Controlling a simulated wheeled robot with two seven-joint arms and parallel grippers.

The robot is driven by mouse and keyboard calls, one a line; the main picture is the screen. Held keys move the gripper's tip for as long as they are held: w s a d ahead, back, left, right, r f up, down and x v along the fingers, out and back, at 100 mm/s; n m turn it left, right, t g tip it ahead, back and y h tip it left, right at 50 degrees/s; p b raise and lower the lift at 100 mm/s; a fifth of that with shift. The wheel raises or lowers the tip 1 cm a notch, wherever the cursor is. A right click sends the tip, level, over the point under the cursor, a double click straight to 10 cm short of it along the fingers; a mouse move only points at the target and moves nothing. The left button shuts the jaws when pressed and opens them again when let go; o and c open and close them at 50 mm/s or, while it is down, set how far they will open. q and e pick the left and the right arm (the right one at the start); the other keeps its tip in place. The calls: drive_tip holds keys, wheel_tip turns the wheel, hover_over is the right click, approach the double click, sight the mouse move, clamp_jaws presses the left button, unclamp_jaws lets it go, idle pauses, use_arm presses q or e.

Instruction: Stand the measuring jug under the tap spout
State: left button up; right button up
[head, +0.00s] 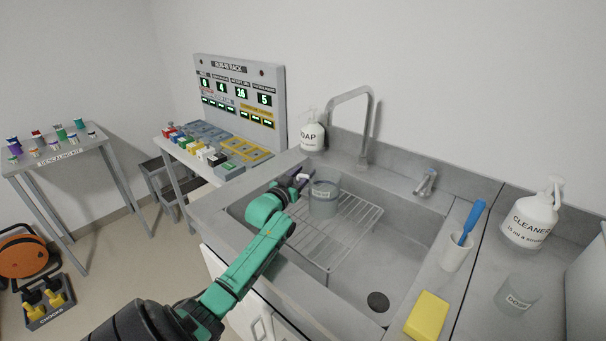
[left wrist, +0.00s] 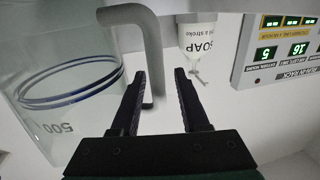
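The measuring jug (head: 323,203) is clear and stands upright on the wire rack in the sink. In the left wrist view the jug (left wrist: 62,95) shows large at the left, with blue rings and a "500" mark, outside the fingers. The tap spout (head: 349,92) is a grey bent pipe behind the sink; its pipe (left wrist: 152,55) also shows beyond the fingers in the left wrist view. My left gripper (head: 299,180) is just left of the jug. Its fingers (left wrist: 162,105) are apart with nothing between them. Whether a finger touches the jug, I cannot tell. My right gripper is out of view.
The wire rack (head: 345,232) covers the sink's left part; the drain (head: 378,301) is at the right. A soap bottle (head: 312,132) stands behind. A tap lever (head: 426,182), a cup with a blue brush (head: 456,251), a yellow sponge (head: 427,316) and a cleaner bottle (head: 530,222) are at right.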

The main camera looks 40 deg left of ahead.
use_arm(q)
drive_tip(key=shift+r, duration=0.15)
drive_tip(key=v, duration=0.7)
drive_tip(key=shift+s, duration=0.3)
